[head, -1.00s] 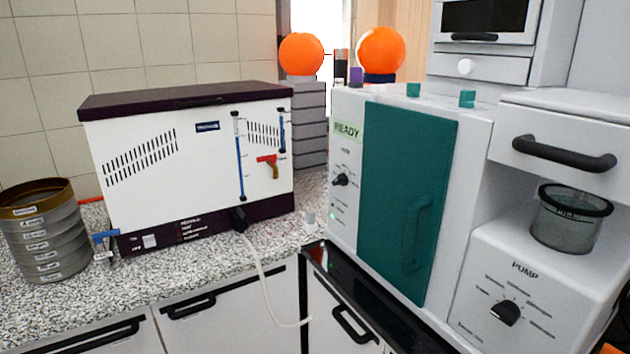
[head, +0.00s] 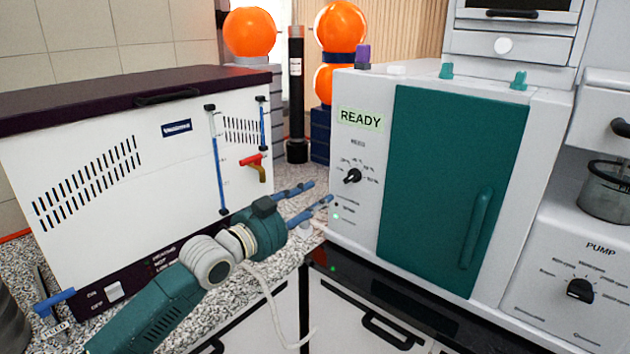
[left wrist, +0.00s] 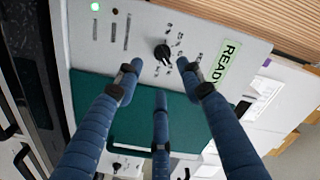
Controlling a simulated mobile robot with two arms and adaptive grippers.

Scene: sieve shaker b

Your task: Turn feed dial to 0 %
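The feed dial (head: 352,176) is a small black knob on the white front panel of the shaker, below the green READY display (head: 360,119). A printed scale surrounds it; its exact setting is too small to read. In the left wrist view the dial (left wrist: 163,52) shows beyond the fingertips, in the gap between the spread fingers. My left gripper (head: 322,192) has three blue fingers, open and empty, pointing at the panel from the left, slightly below the dial and apart from it. My right gripper is in neither view.
The teal door (head: 455,185) with its handle is right of the dial. A white box unit (head: 110,165) with a dark lid stands left, close to my arm. A PUMP dial (head: 580,290) is at far right. A white cable (head: 270,300) hangs below my left gripper.

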